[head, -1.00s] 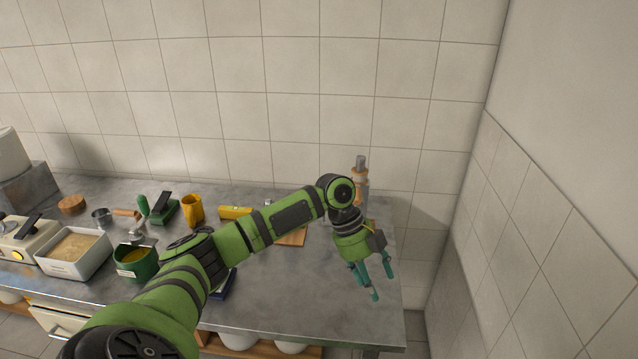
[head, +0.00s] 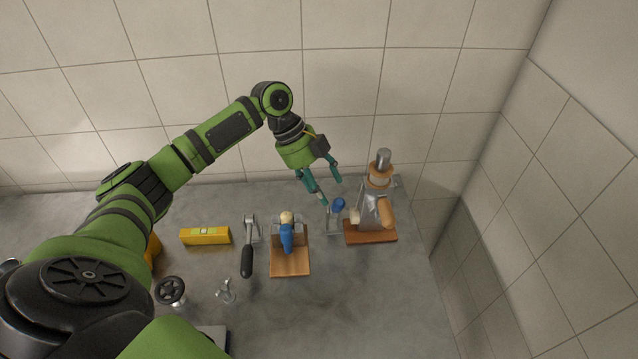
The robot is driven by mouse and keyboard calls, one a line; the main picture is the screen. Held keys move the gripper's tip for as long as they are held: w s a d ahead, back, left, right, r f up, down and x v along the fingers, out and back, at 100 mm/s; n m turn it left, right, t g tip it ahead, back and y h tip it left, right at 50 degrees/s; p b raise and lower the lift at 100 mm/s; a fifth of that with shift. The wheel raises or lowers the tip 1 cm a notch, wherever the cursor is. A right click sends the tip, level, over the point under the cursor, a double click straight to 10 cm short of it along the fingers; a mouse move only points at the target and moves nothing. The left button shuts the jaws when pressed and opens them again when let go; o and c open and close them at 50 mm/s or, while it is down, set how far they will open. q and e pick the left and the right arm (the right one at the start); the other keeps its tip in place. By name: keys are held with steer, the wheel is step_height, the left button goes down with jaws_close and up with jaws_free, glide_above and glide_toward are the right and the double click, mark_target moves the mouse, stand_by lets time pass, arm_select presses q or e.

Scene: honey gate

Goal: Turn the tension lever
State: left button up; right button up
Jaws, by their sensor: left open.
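Several lever-like fittings stand on the grey metal counter (head: 370,310); I cannot tell for sure which is the tension lever. One is a metal bracket with a long black-handled lever (head: 247,262) pointing toward the front. One is a blue lever with a tan knob (head: 286,236) on a wooden board (head: 290,264). One is a small blue-knobbed fitting (head: 338,206) on a grey plate. My left gripper (head: 330,190) is open and empty, its fingers pointing down just above and behind the blue-knobbed fitting. I see no contact. My right gripper is not in view.
A metal device with wooden parts (head: 372,205) stands on a wooden base at the right. A yellow spirit level (head: 205,236), a black round knob (head: 171,291) and a small metal wing piece (head: 226,291) lie left. The front right counter is clear.

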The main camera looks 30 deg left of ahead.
mark_target(334, 211)
arm_select(q)
steer(key=p+x, duration=0.1)
steer(key=x, duration=0.2)
steer(key=p+x, duration=0.1)
steer(key=x, duration=0.2)
steer(key=shift+s+d+r+p, duration=0.15)
steer(key=shift+d+p, duration=0.2)
steer(key=shift+d+f, duration=0.1)
steer(key=shift+f, duration=0.35)
jaws_close()
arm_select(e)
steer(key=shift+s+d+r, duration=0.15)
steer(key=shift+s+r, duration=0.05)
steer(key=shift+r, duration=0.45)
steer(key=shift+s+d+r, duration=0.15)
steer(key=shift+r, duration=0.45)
